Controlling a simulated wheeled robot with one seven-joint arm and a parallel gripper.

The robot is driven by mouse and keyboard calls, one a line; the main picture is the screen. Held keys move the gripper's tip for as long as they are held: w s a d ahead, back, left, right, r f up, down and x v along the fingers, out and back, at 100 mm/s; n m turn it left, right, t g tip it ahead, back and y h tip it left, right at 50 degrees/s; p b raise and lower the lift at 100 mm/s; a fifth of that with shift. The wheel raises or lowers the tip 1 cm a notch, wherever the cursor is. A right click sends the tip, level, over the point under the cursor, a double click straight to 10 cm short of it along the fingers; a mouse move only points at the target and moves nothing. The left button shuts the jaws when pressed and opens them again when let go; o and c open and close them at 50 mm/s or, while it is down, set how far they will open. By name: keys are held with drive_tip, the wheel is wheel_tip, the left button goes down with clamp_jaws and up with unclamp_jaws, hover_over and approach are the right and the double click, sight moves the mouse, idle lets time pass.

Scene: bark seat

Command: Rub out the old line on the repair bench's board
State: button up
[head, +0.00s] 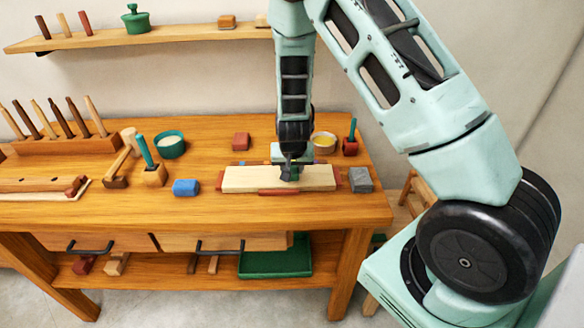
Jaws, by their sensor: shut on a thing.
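The pale wooden board (250,180) lies flat on the repair bench (130,215), near its right front part, with red pieces at its ends and along its front edge. I cannot make out a line on its visible face; my arm hides part of it. My gripper (290,174) points down over the middle of the board, at or just above its surface. It is shut on a small dark green thing, mostly hidden by the fingers. I cannot tell whether that thing touches the board.
A grey block (361,180) sits right of the board, a blue block (186,187) left, a red block (241,140) behind. A yellow-filled bowl (324,143) and red holder (350,147) stand back right. A green pot (171,145) and tool rack (60,145) are left.

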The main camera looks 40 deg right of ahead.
drive_tip(key=shift+f+b, duration=0.45)
drive_tip(key=shift+f, duration=0.15)
drive_tip(key=shift+w, duration=0.1)
drive_tip(key=shift+w+d+r, duration=0.15)
drive_tip(key=shift+w+d, duration=0.7)
drive_tip(key=shift+w, duration=0.25)
drive_tip(key=shift+s+a+f, duration=0.15)
drive_tip(key=shift+s+a, duration=0.3)
drive_tip(key=shift+s, duration=0.2)
drive_tip(key=shift+s+a+f, duration=0.1)
drive_tip(key=shift+s+a, duration=0.35)
drive_tip(key=shift+s, duration=0.2)
idle(0.3)
wheel_tip(320, 180, up, 6)
drive_tip(key=p, duration=0.5)
drive_tip(key=shift+r, duration=0.1)
drive_tip(key=shift+w, duration=0.1)
idle(0.5)
